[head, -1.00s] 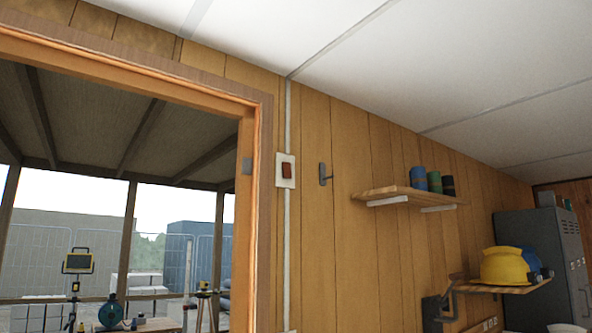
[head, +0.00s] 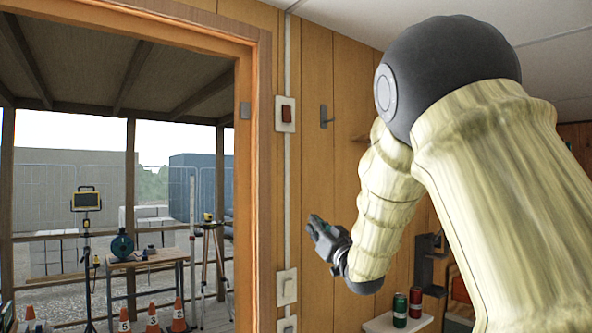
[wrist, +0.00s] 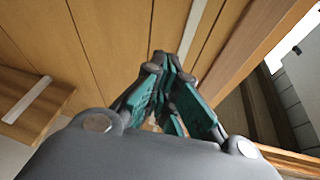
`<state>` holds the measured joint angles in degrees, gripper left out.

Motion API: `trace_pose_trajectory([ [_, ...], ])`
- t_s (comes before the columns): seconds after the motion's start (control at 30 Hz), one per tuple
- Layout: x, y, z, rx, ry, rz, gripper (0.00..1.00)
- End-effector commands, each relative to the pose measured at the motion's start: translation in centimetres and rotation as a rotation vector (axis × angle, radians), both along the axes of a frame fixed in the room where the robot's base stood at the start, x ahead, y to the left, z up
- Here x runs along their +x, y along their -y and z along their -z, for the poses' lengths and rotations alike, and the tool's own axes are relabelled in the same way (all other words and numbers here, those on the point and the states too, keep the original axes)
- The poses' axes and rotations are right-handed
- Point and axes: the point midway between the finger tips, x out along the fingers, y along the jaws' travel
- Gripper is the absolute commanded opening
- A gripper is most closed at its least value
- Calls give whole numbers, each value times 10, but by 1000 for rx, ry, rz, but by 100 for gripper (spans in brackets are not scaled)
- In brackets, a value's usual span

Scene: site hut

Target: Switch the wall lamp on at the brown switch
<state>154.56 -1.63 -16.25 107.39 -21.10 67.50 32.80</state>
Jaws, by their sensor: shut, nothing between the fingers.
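The brown switch (head: 287,114) is a red-brown rocker on a white plate, fixed to the wood-panelled wall just right of the door frame. A white conduit runs above and below it. My gripper (head: 315,222) is in front of the wall, lower than the switch and a little to its right, apart from it. In the wrist view my gripper (wrist: 169,60) has its fingers together with nothing between them. The switch cannot be made out in the wrist view. No wall lamp can be made out.
Lower on the conduit are more white wall plates (head: 287,286). A hook (head: 325,117) sits right of the switch. The doorway's wooden frame (head: 262,180) is to the left, opening onto a yard with a work table (head: 150,258) and cones. A shelf (wrist: 30,110) shows in the wrist view.

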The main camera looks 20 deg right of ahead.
Motion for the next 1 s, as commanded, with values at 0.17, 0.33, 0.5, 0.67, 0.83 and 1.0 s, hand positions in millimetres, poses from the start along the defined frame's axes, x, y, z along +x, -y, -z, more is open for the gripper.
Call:
trace_pose_trajectory([
  [0.17, -30, 0, -145, -13, 192, -56, 0],
  [0.33, -57, 0, -222, -25, 298, -91, 0],
  [0.5, -69, -1, -248, -30, 336, -107, 0],
  [0.67, -69, -1, -249, -30, 338, -108, 0],
  [0.83, -69, -1, -249, -30, 337, -107, 0],
  [1.0, -61, -4, -256, -30, 337, -108, 0],
])
